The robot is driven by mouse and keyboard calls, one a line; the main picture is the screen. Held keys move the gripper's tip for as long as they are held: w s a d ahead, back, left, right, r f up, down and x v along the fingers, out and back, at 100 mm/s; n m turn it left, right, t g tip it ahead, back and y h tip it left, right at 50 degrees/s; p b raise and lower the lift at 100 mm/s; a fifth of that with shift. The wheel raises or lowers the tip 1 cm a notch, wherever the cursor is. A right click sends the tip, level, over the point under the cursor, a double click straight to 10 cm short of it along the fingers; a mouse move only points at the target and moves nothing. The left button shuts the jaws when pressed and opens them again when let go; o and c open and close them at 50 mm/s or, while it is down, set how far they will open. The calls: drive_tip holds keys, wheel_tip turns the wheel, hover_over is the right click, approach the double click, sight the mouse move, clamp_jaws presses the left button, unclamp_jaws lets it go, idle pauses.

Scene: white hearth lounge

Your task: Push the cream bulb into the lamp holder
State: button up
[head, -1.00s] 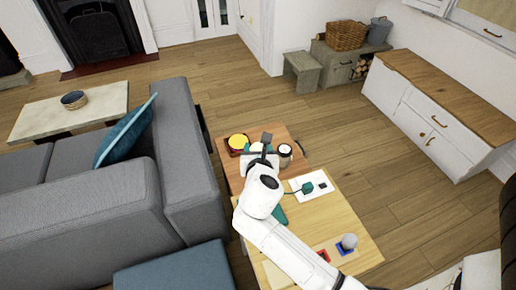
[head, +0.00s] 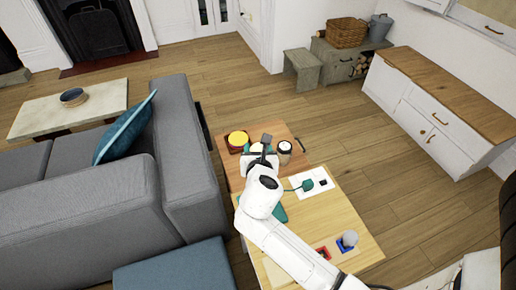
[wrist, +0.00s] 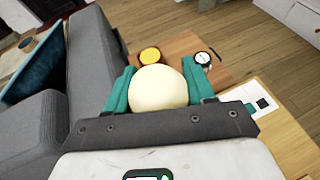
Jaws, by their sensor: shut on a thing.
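The cream bulb (wrist: 158,88) is a large round globe in the wrist view, between the two teal fingers of my gripper (wrist: 160,84). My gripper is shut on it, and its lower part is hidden. In the head view my gripper (head: 258,148) hangs over the orange-brown tabletop, with the pale bulb partly hidden by the wrist.
A yellow-topped dark red item (head: 238,139) and a dark jar with a pale lid (head: 285,148) stand close to the gripper. The grey sofa (head: 185,150) borders the tables on the left; open floor lies right.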

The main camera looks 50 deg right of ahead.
drive_tip(key=shift+f, duration=0.1)
drive_tip(key=o, duration=1.1)
drive_tip(key=shift+a, duration=0.1)
drive_tip(key=p+v, duration=0.4)
drive_tip(key=v, duration=0.3)
idle(0.7)
